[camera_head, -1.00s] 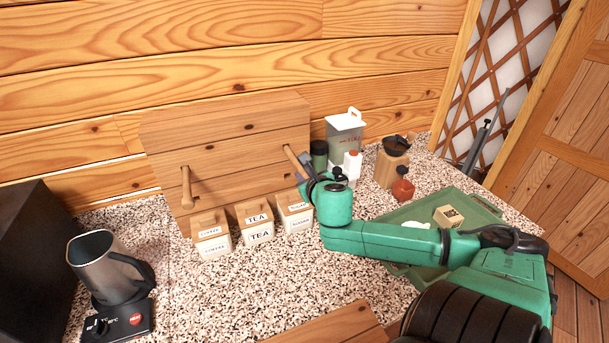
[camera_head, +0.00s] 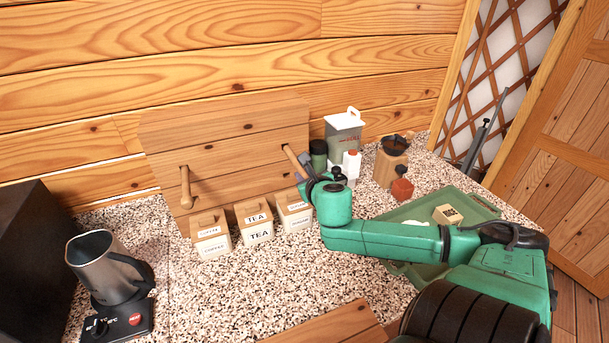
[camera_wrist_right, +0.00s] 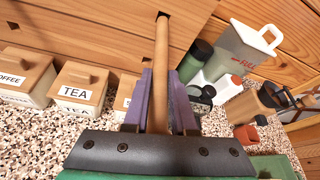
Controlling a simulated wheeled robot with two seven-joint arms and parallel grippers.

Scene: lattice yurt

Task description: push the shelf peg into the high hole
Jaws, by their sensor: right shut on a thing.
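The shelf peg (camera_head: 291,157) is a round wooden rod. My right gripper (camera_head: 301,176) is shut on its near end. In the right wrist view the peg (camera_wrist_right: 162,60) stands between the purple fingers of the gripper (camera_wrist_right: 160,105), and its far tip meets a dark hole (camera_wrist_right: 162,15) in the wooden board. How deep the tip sits cannot be told. The board (camera_head: 225,130) leans at the back wall. A second peg (camera_head: 186,187) sticks out of its left side, lower down. My left gripper is not in view.
Boxes for coffee (camera_head: 211,236), tea (camera_head: 254,222) and sugar (camera_head: 294,212) stand below the board. Bottles (camera_head: 351,165), a canister (camera_head: 343,132) and a green tray (camera_head: 480,207) are to the right. A kettle (camera_head: 100,265) stands at left.

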